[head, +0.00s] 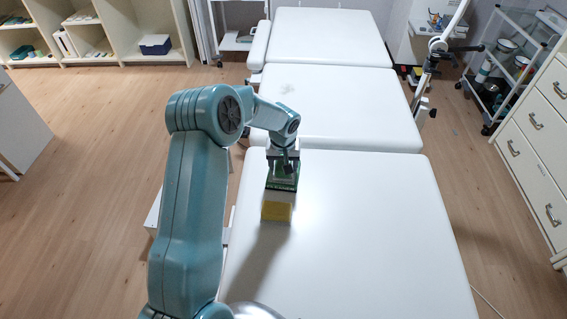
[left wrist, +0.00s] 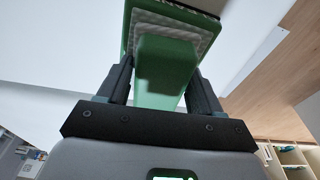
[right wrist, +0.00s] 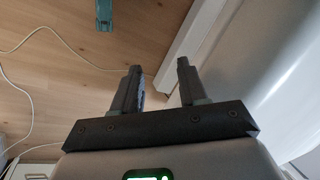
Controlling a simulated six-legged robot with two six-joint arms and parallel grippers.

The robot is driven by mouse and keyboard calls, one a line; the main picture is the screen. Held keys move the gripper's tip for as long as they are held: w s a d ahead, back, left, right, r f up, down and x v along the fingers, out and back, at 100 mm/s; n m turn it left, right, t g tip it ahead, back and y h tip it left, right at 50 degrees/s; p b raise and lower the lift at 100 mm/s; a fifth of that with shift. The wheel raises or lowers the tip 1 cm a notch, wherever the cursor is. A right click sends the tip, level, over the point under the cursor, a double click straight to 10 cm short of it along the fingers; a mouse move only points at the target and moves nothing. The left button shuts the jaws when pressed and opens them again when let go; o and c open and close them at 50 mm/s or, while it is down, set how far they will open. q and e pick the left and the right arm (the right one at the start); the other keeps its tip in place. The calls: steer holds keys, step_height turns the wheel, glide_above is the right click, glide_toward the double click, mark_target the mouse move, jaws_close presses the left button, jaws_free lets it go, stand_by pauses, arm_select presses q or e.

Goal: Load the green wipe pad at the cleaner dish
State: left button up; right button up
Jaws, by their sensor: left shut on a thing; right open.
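My left gripper (head: 284,168) is shut on the green handle of the wipe pad (head: 282,185), above the white couch. In the left wrist view the green handle (left wrist: 165,70) stands between the fingers (left wrist: 160,90), with a grey textured plate and a green edge beyond it. Below the green part in the head view is a cream block with a yellow face (head: 276,210); I cannot tell whether it belongs to the pad. My right gripper (right wrist: 161,80) is open and empty, and shows only in its own wrist view. I cannot make out the cleaner dish.
A drawer cabinet (head: 540,130) and a wire trolley (head: 510,65) stand at right. A pale cable (right wrist: 60,45) lies on the wooden floor.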

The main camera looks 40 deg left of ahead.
arm_select(q)
steer(key=shift+r+p, duration=1.6)
steer(key=shift+r, duration=1.9)
steer(key=shift+f, duration=0.1)
